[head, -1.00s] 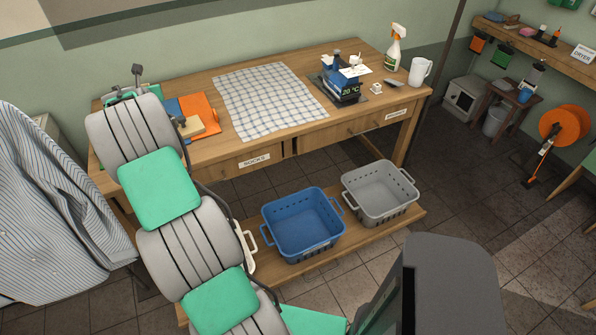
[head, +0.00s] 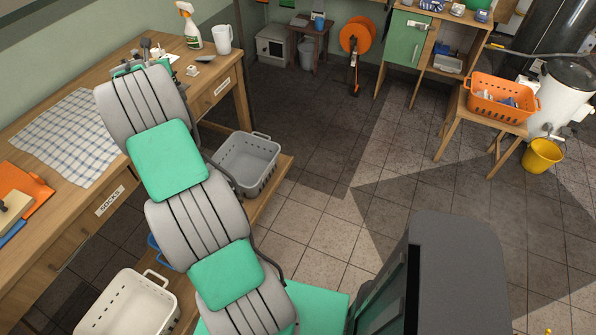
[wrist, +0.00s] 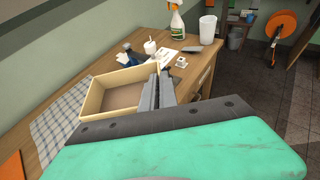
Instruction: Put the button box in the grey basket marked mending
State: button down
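An open, pale wooden box with a brown floor (wrist: 112,96), which fits the button box, shows in the wrist view. Its right wall is between the dark fingers of my gripper (wrist: 157,92), which look shut on it. It looks empty, and it appears in front of the table top. The grey basket (head: 262,150) stands on the low shelf at the table's right end, right of my arm. No mending mark on it is readable.
A white basket (head: 112,314) is at the lower left; a blue basket (head: 153,243) is mostly hidden by my arm. The table (head: 60,215) holds a checked cloth (head: 66,135), a spray bottle (head: 189,25) and a white jug (head: 222,38). The tiled floor (head: 310,215) right of the shelf is clear.

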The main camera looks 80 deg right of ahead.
aim_at(240, 170)
jog(key=z, duration=3.3)
jog(key=i, duration=3.9)
jog(key=z, duration=5.75)
